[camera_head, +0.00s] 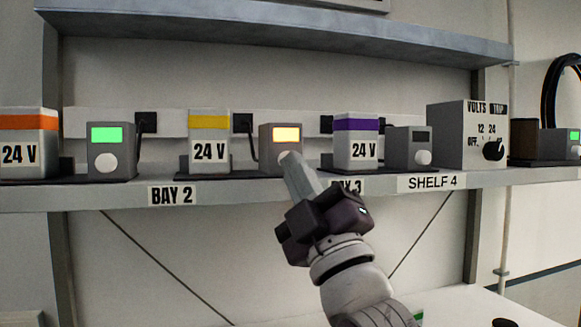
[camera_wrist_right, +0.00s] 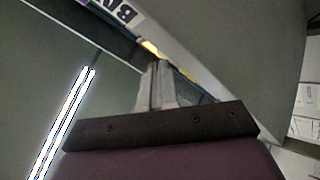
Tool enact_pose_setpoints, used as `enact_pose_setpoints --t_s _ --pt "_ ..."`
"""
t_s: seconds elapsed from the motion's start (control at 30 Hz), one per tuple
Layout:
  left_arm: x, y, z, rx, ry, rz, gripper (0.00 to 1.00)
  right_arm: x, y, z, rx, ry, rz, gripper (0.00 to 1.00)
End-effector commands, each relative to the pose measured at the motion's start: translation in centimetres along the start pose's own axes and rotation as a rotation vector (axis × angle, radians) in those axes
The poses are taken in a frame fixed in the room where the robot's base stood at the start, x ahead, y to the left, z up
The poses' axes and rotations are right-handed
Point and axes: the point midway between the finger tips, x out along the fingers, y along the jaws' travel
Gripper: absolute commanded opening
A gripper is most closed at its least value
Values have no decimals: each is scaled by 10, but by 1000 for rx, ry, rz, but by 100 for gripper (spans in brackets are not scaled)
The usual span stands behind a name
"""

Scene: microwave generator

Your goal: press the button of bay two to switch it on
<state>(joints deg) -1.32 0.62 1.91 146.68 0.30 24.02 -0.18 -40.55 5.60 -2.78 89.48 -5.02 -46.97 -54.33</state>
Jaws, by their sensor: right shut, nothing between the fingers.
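The bay two charger (camera_head: 267,150) is a grey box on the shelf, right of a yellow-banded 24 V battery (camera_head: 209,150). Its small display (camera_head: 286,134) glows amber. The BAY 2 label (camera_head: 172,196) is on the shelf edge, below and left of that battery. My right gripper (camera_head: 287,160) is shut and empty, its fingertips at the front of this charger, over the place of its button. The button is hidden behind the tips; I cannot tell whether they touch it. In the right wrist view the shut fingers (camera_wrist_right: 156,85) point towards an amber glow. My left gripper is not in view.
A charger with a green display (camera_head: 111,160) stands at the left beside an orange-banded battery (camera_head: 28,150). A purple-banded battery (camera_head: 356,145) and a dark-display charger (camera_head: 408,150) stand right of my gripper. A grey dial box (camera_head: 466,145) is farther right. An upper shelf (camera_head: 270,28) runs above.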

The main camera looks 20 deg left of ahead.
Motion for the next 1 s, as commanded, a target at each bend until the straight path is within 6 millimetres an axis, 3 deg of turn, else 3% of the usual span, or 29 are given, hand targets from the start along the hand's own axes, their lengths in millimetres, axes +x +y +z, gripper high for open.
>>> enact_pose_setpoints --t_s 0.1,0.5,1.0 --pt "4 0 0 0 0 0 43 -2 1 -1 0 2 2 0" --pt "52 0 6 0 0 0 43 -40 25 -26 1 3 5 0" --pt "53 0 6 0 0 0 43 -41 32 -32 0 2 3 0"
